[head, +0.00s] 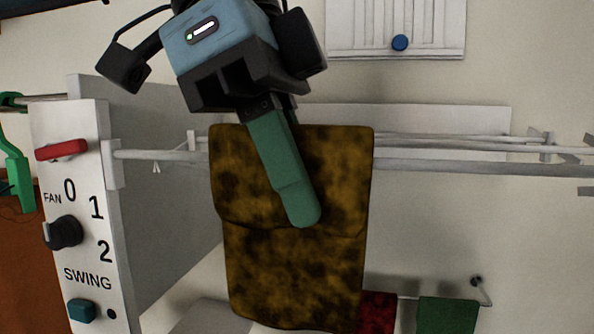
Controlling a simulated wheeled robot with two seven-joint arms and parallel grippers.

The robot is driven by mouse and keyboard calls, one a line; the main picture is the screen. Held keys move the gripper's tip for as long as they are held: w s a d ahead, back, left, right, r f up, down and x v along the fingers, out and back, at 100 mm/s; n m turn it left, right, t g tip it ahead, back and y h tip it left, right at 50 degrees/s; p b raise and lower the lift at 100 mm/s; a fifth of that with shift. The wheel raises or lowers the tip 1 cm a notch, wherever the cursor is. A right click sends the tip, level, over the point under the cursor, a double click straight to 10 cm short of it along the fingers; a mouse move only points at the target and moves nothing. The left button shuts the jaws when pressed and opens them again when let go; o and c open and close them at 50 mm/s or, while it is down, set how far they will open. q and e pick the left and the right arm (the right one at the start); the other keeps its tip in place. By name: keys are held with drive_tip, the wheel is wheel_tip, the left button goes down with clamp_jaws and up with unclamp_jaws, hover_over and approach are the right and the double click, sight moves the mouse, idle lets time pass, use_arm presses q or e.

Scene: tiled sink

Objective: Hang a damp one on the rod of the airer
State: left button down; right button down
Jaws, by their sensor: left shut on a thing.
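A brown cloth with dark mottled patches (290,280) hangs folded, a shorter front flap over a longer layer. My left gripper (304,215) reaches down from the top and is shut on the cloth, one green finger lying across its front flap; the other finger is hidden. The airer's pale rods (450,168) run left to right at the height of the cloth's upper part. The cloth hides the rods there, so I cannot tell whether it lies over a rod or in front of them. My right gripper is not in view.
A white control panel (85,215) with a black knob (63,232) stands at the left. A green clip-like thing (20,170) is at the far left. A red cloth (377,312) and a green cloth (447,315) hang low at right. The rods right of the brown cloth are bare.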

use_arm(q)
drive_tip(key=shift+f+b, duration=0.55)
drive_tip(key=shift+f, duration=0.15)
drive_tip(key=c, duration=1.3)
unclamp_jaws()
drive_tip(key=shift+r, duration=0.1)
drive_tip(key=p+v, duration=0.2)
drive_tip(key=v, duration=1.1)
drive_tip(key=shift+a+r, duration=0.1)
drive_tip(key=shift+a, duration=0.05)
